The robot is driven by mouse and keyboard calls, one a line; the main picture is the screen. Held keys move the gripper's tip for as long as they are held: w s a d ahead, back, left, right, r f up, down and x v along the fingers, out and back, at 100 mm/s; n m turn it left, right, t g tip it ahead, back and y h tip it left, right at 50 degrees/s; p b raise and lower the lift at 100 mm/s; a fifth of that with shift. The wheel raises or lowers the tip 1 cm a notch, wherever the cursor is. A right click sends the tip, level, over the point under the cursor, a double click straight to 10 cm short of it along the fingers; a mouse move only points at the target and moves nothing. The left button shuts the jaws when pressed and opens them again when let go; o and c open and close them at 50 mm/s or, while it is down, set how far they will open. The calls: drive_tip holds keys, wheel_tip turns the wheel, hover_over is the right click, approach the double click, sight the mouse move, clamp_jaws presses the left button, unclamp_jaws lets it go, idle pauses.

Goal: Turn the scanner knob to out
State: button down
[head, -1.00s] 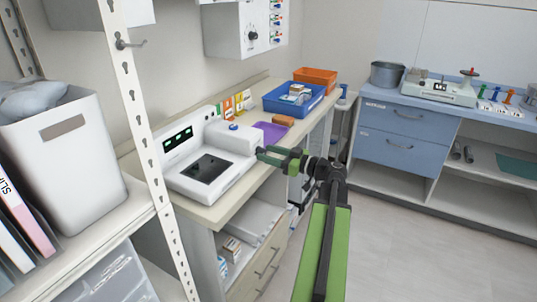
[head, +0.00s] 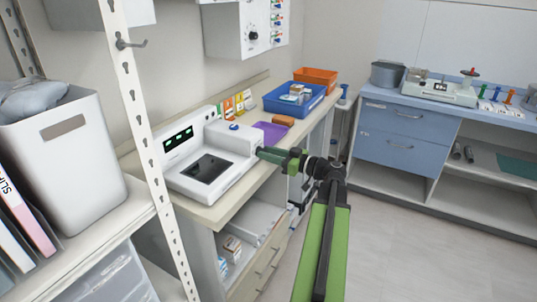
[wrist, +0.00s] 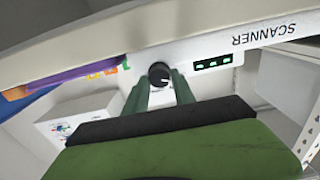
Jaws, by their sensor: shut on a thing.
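The white scanner (head: 205,165) stands on the counter in the head view, with a dark glass plate and a display with green marks. The wrist view shows the scanner upside down, with its SCANNER lettering (wrist: 264,33) and display at right. The dark round scanner knob (wrist: 159,73) sits between the two green fingertips there; a small light mark shows on it, but its setting is not clear. My gripper (head: 263,153) reaches the scanner's right side in the head view and is shut on the knob. The knob is hidden in the head view.
A purple tray (head: 271,131) and a blue bin (head: 290,106) stand behind the scanner on the counter. A shelf upright (head: 150,150) and a white bin (head: 65,160) are at left. The floor at right is clear.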

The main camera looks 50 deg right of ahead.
drive_tip(key=m, duration=0.6)
drive_tip(key=shift+d+m, duration=0.1)
drive_tip(key=shift+m, duration=0.2)
drive_tip(key=m, duration=0.7)
drive_tip(key=shift+f, duration=0.15)
drive_tip(key=m, duration=0.6)
drive_tip(key=shift+f+m, duration=0.15)
drive_tip(key=shift+m, duration=0.15)
drive_tip(key=m, duration=0.6)
drive_tip(key=shift+f+b, duration=0.1)
drive_tip(key=shift+b, duration=0.25)
drive_tip(key=shift+m, duration=0.4)
drive_tip(key=c, duration=1.1)
unclamp_jaws()
drive_tip(key=shift+o, duration=0.2)
